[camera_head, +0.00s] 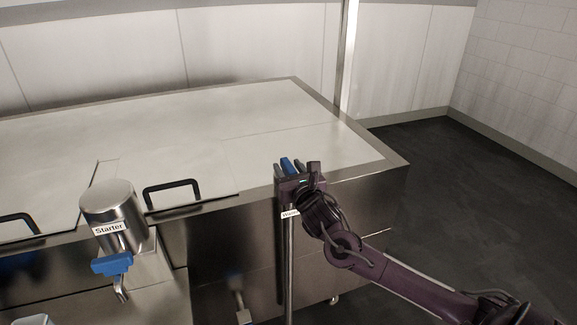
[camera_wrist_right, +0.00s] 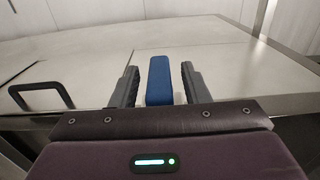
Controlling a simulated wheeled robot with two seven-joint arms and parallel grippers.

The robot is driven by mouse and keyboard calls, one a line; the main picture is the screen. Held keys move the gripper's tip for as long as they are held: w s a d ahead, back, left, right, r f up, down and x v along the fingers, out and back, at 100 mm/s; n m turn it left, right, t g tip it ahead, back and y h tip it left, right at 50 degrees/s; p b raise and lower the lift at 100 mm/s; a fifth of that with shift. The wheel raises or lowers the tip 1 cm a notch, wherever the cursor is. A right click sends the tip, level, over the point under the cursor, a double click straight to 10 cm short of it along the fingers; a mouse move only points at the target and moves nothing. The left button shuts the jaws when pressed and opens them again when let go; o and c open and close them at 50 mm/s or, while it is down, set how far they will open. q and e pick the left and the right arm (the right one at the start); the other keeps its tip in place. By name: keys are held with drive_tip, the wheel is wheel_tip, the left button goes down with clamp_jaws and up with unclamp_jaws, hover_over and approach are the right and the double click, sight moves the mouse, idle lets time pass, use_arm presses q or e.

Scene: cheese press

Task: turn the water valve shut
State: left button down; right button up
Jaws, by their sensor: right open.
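The water valve's blue handle (camera_head: 287,164) stands at the top of a vertical metal pipe (camera_head: 289,262) at the vat's front edge. A white label on the pipe is partly hidden by my arm. My right gripper (camera_head: 296,167) is at the handle, coming from the lower right. In the right wrist view the blue handle (camera_wrist_right: 159,82) lies between the two open fingers (camera_wrist_right: 159,84), with a narrow gap on each side. The valve body below the handle is hidden by my gripper. My left gripper is not in view.
A large steel vat (camera_head: 388,160) with pale lids fills the left and middle. Black lid handles (camera_head: 172,194) stick up near its front. A steel "Starter" canister (camera_head: 110,205) with a blue tap (camera_head: 112,264) stands at front left. Dark floor (camera_head: 470,190) is clear at right.

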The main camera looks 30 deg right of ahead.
drive_tip(key=shift+w, duration=0.2)
clamp_jaws()
